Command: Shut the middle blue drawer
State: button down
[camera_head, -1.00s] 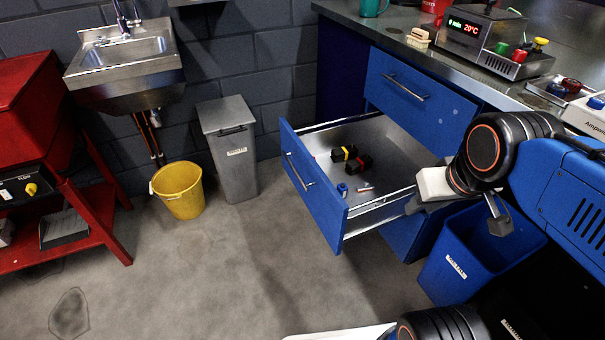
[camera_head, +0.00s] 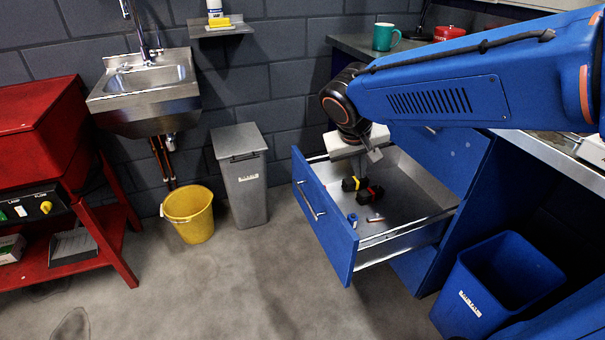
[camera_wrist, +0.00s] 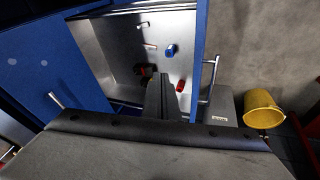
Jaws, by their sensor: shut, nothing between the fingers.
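The middle blue drawer (camera_head: 322,222) stands pulled far out from the blue cabinet, its front and bar handle (camera_head: 312,200) facing left. I cannot tell whether the fingers touch anything.
A grey lidded bin (camera_head: 241,180) and a yellow bucket (camera_head: 188,213) stand by the wall, left of the drawer. A blue bin (camera_head: 505,280) stands at the right. The red cart (camera_head: 50,150) is at far left. The floor before the drawer is clear.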

jog(key=w+a+f+t, duration=0.1)
jog(key=w+a+f, duration=0.15)
jog(key=a, duration=0.45)
jog(key=w+a+f+n+h, duration=0.1)
jog(key=w+a, duration=0.3)
jog(key=a, duration=0.2)
jog(key=w+a+f+t, duration=0.1)
jog(key=w+a+f, duration=0.15)
jog(key=a, duration=0.45)
send_near(308, 178)
notch_tip(308, 178, down, 3)
jog(key=a, duration=0.3)
jog(key=shift+w+d+f, duration=0.1)
jog(key=shift+w+d, duration=0.25)
jog(key=shift+d, duration=0.35)
jog(key=shift+w+d+f, duration=0.15)
jog(key=shift+w+d, duration=0.2)
jog(key=shift+d, duration=0.3)
jog(key=shift+w+d+f, duration=0.1)
jog(key=shift+w+d, duration=0.25)
jog(key=shift+d, duration=0.35)
jog(key=shift+d, duration=0.15)
jog(key=w+d, duration=0.3)
jog(key=d, duration=0.7)
jog(key=w+d, duration=0.3)
jog(key=d, duration=0.7)
jog(key=w+d, duration=0.4)
jog(key=d, duration=0.7)
jog(key=shift+w, duration=0.1)
